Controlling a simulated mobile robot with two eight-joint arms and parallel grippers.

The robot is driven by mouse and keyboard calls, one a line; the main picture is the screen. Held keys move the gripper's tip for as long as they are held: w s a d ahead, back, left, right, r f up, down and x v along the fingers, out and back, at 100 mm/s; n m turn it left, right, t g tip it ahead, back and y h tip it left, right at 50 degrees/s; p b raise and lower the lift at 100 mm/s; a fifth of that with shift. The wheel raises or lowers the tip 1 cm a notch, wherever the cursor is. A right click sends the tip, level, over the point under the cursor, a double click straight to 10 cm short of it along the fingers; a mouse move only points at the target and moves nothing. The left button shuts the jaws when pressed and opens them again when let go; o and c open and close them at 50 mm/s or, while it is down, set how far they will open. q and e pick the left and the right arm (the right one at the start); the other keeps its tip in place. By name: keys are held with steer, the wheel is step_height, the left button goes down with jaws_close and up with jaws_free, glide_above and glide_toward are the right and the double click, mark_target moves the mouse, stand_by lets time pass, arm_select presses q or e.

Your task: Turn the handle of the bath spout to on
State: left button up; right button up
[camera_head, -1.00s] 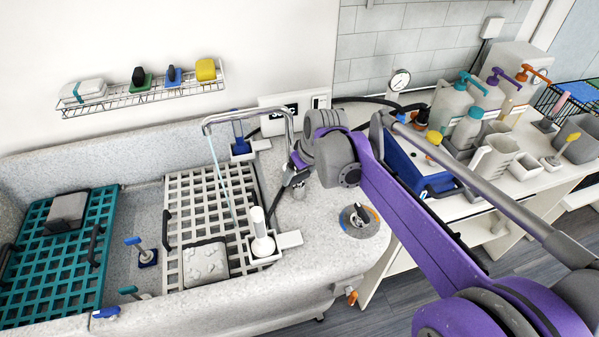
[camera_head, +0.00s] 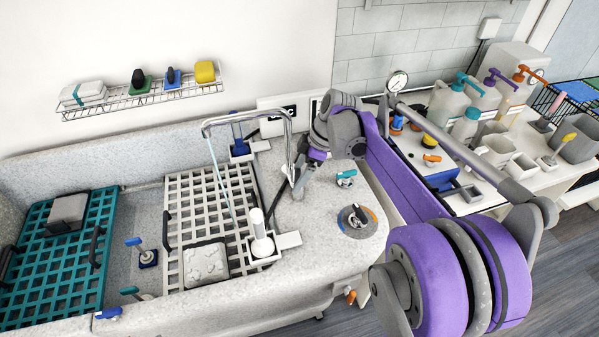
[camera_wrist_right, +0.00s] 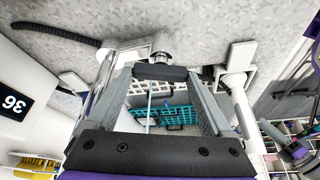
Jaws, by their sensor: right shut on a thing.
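The bath spout (camera_head: 250,118) is a chrome arch over the tub, with a thin pale-blue stream (camera_head: 222,185) falling from its end. My right gripper (camera_head: 298,182) is at the foot of the spout. In the right wrist view, my right gripper (camera_wrist_right: 161,82) has its fingertips at both ends of a short dark handle (camera_wrist_right: 160,73) and is shut on it. A chrome fitting (camera_wrist_right: 161,56) shows just behind the handle. The handle is mostly hidden in the head view. My left gripper is not in view.
A white bottle-like item (camera_head: 259,235) stands on the tub rim. A teal-topped knob (camera_head: 345,178) and an orange-and-blue dial (camera_head: 357,220) are on the counter right of my gripper. Pump bottles (camera_head: 487,95) stand on the table behind my right arm.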

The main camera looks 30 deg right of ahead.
steer(key=shift+w+d+n+g, duration=0.1)
steer(key=shift+n+g, duration=0.5)
steer(key=shift+n, duration=1.1)
steer(key=o, duration=1.1)
steer(key=shift+o, duration=0.2)
steer(key=shift+r, duration=0.15)
steer(key=w+v, duration=0.1)
steer(key=v, duration=0.9)
steer(key=shift+s+d+r+p, duration=0.25)
steer(key=shift+s+d+p, duration=0.05)
steer(key=shift+s+p, duration=0.15)
